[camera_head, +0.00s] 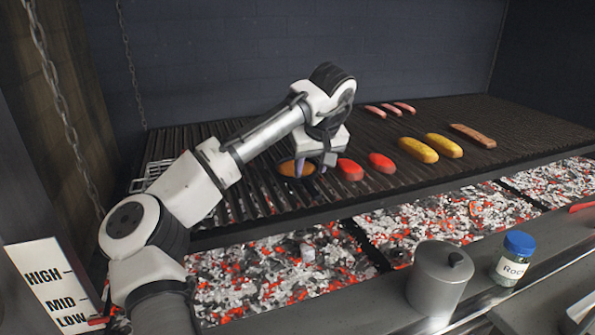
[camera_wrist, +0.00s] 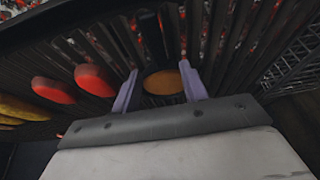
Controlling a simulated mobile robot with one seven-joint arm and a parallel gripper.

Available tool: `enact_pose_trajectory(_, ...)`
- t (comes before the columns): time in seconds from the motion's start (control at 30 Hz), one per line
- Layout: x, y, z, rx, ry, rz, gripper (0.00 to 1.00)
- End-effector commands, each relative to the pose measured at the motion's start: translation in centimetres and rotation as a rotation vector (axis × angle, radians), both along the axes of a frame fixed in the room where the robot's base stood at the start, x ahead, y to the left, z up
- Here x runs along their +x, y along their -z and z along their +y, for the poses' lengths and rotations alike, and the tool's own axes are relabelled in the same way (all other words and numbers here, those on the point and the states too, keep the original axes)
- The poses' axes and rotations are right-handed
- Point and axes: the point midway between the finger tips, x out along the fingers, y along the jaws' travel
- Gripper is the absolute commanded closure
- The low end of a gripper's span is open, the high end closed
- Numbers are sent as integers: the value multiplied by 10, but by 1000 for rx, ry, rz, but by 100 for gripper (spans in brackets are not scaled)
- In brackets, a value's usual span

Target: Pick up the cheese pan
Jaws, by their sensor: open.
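The cheese pan (camera_head: 290,170) is a small dark round pan with an orange-brown filling, resting on the grill grate at its left-centre part. In the wrist view the pan (camera_wrist: 163,83) shows between my two fingers, with its dark handle pointing up the picture, away from the palm. My gripper (camera_head: 315,163) is open above the grate, fingers pointing down at the pan. In the wrist view the gripper (camera_wrist: 158,75) has one pale purple finger on each side of the pan. I cannot tell whether either finger touches it. Part of the pan is hidden by a finger in the head view.
Two red pieces (camera_head: 350,170) lie just right of the pan. Yellow corn (camera_head: 418,150), a brown sausage (camera_head: 472,136) and pink sausages lie farther right and back. A wire rack (camera_head: 150,172) is at the left. Glowing coals, a metal canister (camera_head: 437,285) and a blue-capped jar (camera_head: 512,262) are in front.

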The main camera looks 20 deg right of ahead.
Motion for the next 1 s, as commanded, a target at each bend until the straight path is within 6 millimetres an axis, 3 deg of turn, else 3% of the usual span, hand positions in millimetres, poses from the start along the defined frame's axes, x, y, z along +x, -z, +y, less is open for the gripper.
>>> enact_pose_trajectory(0.3,16,38,2,1,1,2,56)
enact_pose_trajectory(0.57,18,42,2,-1,1,1,56)
enact_pose_trajectory(0.9,18,42,2,-1,1,1,98)
enact_pose_trajectory(1.0,18,42,2,-1,1,1,100)
